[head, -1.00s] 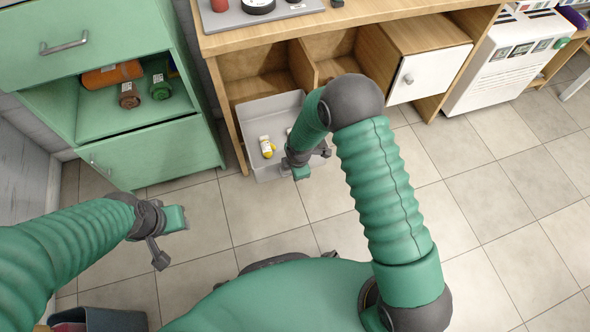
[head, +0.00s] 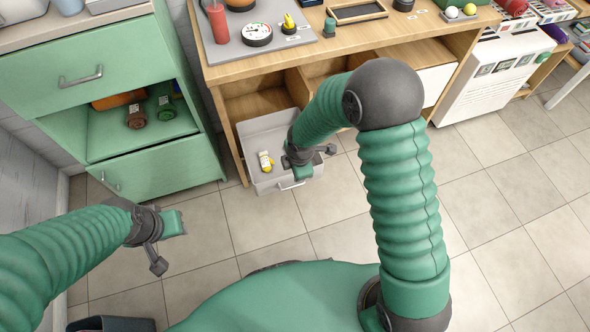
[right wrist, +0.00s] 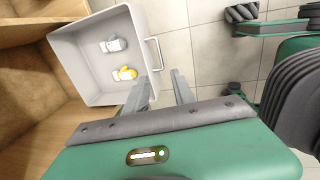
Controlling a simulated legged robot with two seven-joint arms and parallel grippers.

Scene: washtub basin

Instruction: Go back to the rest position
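My left gripper (head: 168,243) is at the left of the head view, above the tiled floor, with its fingers apart and empty. My right gripper (head: 308,168) is over the right part of an open grey drawer (head: 268,122). In the right wrist view, the right gripper's two fingers (right wrist: 162,84) are spread with nothing between them. The drawer's handle (right wrist: 155,54) is just beyond the fingertips; I cannot tell whether they touch. A white-and-yellow item (head: 265,161) lies in the drawer. The wrist view also shows a white-and-grey item (right wrist: 113,44) there.
A wooden desk (head: 232,76) stands above the drawer, with a grey mat, a red cylinder (head: 218,24) and a gauge (head: 257,35) on top. A green cabinet (head: 150,160) with an open shelf stands at left. A white appliance (head: 490,75) is at right. Tiled floor is clear at right.

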